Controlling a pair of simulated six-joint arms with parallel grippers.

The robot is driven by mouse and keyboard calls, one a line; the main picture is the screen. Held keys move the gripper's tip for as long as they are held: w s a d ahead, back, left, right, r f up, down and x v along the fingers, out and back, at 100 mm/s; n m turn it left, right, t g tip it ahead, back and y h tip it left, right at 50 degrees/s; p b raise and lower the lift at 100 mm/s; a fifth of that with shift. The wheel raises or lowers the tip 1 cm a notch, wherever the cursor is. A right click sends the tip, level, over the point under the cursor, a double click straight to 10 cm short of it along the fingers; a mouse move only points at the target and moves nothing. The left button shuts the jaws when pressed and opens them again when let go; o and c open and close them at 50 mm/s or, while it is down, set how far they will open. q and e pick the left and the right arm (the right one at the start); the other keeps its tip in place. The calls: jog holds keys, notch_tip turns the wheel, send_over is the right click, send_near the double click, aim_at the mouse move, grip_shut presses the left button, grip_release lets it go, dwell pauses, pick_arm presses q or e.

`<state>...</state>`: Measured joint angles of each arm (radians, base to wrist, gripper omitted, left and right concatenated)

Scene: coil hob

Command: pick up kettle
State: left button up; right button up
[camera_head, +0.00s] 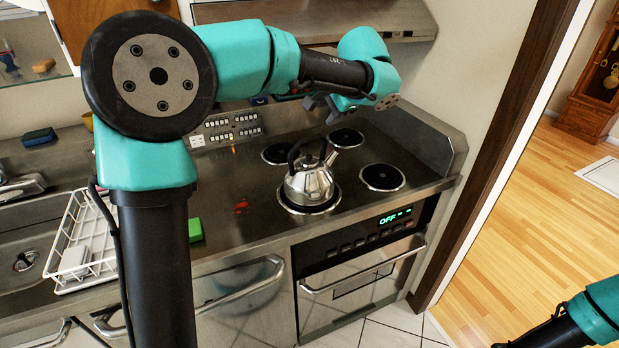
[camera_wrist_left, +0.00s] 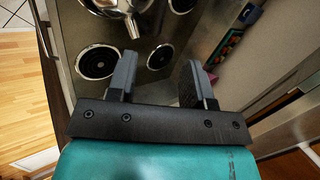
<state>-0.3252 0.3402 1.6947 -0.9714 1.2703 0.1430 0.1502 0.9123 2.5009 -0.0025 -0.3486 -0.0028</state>
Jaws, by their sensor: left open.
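The shiny metal kettle (camera_head: 311,184) with a black arched handle stands upright on the front-left coil of the dark hob. Its spout points to the back right. In the left wrist view only part of the kettle (camera_wrist_left: 146,9) shows at the top edge. My left gripper (camera_head: 322,107) is open and empty, above and behind the kettle near the back of the hob, apart from it. In the left wrist view its two fingers (camera_wrist_left: 160,62) stand apart with hob between them. My right arm shows only at the bottom right corner; its gripper is not in view.
Bare coils lie at the back left (camera_head: 278,153), back right (camera_head: 346,138) and front right (camera_head: 383,177). A range hood (camera_head: 400,18) hangs above. A green sponge (camera_head: 195,230) and white dish rack (camera_head: 60,235) are left on the counter. A side panel (camera_head: 440,150) bounds the hob's right.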

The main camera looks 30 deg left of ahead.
aim_at(310, 138)
pick_arm(q)
jog(key=x, duration=1)
jog(key=shift+w+f, duration=0.1)
jog(key=shift+x, duration=2.55)
grip_shut()
